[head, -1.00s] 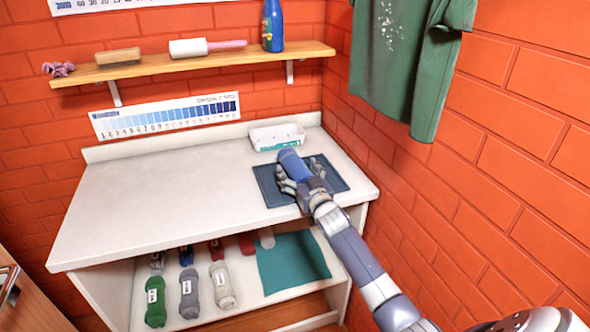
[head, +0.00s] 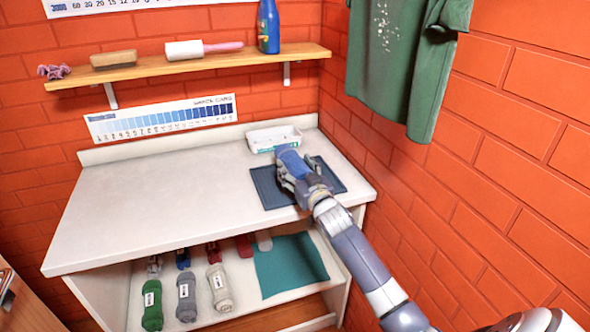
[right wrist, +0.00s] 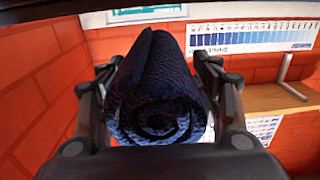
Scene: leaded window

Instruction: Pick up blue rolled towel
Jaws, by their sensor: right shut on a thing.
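The blue rolled towel (head: 289,161) is over the dark blue mat (head: 268,190) on the white counter in the head view. My right gripper (head: 292,172) is shut on it. In the right wrist view the towel (right wrist: 156,95) fills the middle, its spiral end facing the camera, with one finger of my right gripper (right wrist: 155,85) on each side. Whether the towel still touches the mat is hard to tell. My left gripper is not in view.
A white tray (head: 274,138) stands just behind the towel. The counter's left part (head: 150,200) is clear. Several rolled towels and a teal cloth (head: 290,265) lie on the shelf below. A green shirt (head: 405,65) hangs at the right; a wooden shelf (head: 190,67) is above.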

